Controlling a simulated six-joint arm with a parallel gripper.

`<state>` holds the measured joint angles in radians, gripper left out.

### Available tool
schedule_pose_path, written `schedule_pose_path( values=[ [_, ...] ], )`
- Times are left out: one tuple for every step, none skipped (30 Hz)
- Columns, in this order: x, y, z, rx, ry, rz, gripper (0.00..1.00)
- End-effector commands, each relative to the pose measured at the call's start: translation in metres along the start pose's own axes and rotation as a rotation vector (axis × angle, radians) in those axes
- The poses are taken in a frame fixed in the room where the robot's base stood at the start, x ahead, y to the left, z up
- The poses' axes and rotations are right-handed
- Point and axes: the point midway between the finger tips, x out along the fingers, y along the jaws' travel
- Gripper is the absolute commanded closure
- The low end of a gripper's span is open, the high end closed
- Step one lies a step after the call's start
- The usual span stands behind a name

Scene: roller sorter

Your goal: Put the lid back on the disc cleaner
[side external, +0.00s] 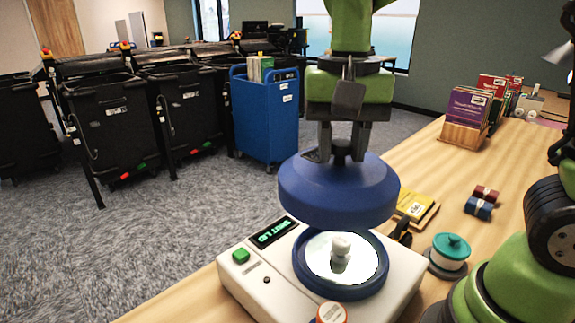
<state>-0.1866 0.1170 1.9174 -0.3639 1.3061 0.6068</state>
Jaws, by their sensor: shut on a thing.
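The disc cleaner (240,279) is a white box on the wooden table at the bottom middle. It has a round blue-rimmed well with a lit white inside and a pale knob in the centre (340,250). Its small display (273,232) shows green text that seems to read "SHUT LID", with a green button (241,256) beside it. The blue domed lid (335,195) hangs above the well, apart from it and roughly level. My gripper (341,156) is shut on the dark knob on top of the lid, pointing down.
A teal-topped round container (451,247), a yellow pad (415,206) and small red and blue rolls (482,200) lie right of the cleaner. An orange-rimmed round item (331,313) is at its front. A wooden box of booklets (463,134) stands farther back. Black bins and a blue cart (265,120) stand on the floor.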

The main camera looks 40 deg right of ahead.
Motion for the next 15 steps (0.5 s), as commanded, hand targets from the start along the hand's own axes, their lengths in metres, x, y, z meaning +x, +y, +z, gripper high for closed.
schedule_pose_path(
  values=[
    [0.0, 0.01, -0.005, 0.008, 0.0, -0.001, 0.93],
    [0.001, 0.015, -0.008, 0.009, 0.0, -0.001, 0.93],
    [0.001, 0.021, -0.011, 0.009, 0.0, -0.001, 0.93],
    [0.005, 0.023, -0.011, 0.003, -0.002, 0.001, 0.93],
    [0.011, 0.021, -0.01, -0.001, -0.003, 0.004, 0.93],
    [0.018, 0.021, -0.01, -0.002, -0.004, 0.004, 0.93],
    [0.022, 0.021, -0.01, -0.003, -0.003, 0.004, 0.93],
    [0.025, 0.021, -0.01, -0.002, -0.003, 0.004, 0.93],
    [0.03, 0.021, -0.01, -0.002, -0.004, 0.004, 0.93],
    [0.036, 0.021, -0.01, -0.002, -0.005, 0.005, 0.93],
    [0.04, 0.02, -0.01, -0.002, -0.004, 0.004, 0.93],
    [0.044, 0.02, -0.01, -0.001, -0.003, 0.004, 0.93],
    [0.046, 0.02, -0.01, -0.002, -0.002, 0.003, 0.93],
    [0.048, 0.02, -0.01, -0.001, -0.002, 0.002, 0.93],
    [0.05, 0.02, -0.01, -0.001, -0.001, 0.001, 0.93]
  ],
)
